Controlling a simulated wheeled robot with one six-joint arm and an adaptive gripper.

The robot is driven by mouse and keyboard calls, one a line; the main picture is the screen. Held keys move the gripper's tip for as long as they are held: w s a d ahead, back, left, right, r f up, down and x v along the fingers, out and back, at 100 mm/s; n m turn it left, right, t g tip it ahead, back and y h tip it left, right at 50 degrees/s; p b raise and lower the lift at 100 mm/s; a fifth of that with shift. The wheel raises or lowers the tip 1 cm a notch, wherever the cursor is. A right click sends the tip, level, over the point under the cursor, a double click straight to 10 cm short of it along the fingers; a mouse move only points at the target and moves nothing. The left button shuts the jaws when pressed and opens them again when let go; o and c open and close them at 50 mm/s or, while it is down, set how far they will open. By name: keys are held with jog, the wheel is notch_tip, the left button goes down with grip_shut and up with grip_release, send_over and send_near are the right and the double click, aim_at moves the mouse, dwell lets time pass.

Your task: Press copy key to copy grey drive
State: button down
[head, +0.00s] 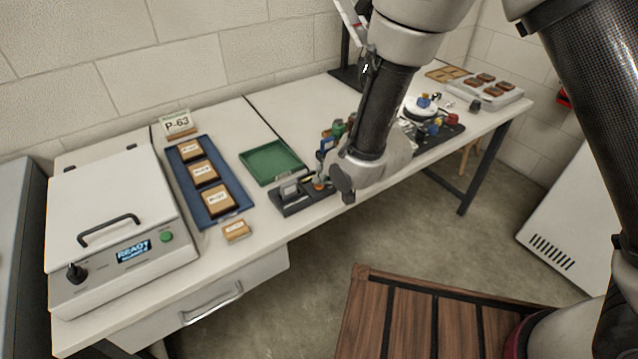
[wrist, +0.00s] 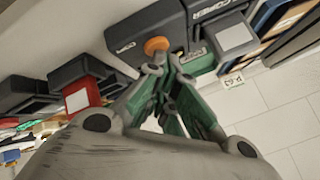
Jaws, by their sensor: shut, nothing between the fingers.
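The dark copying unit (head: 291,206) stands on the bench, left of my arm in the head view. Its round orange copy key (wrist: 156,46) is beside the word COPY in the wrist view; it also shows in the head view (head: 320,185). A drive with a pale grey label (wrist: 235,38) stands in the unit's slot to the right of the key. My gripper (wrist: 164,63) is shut and empty, its fingertips right at the key's near edge. I cannot tell whether they touch it. In the head view my arm hides most of the gripper.
A red drive (wrist: 84,98) with a pale label stands left of the unit in the wrist view. In the head view an empty green tray (head: 272,162) lies behind the unit. A blue tray (head: 233,208) of labelled blocks and a lidded READY machine (head: 115,210) are farther left.

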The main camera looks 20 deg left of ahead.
jog(key=shift+r, duration=0.9)
notch_tip(320, 180, up, 5)
dwell(0.5)
dwell(0.7)
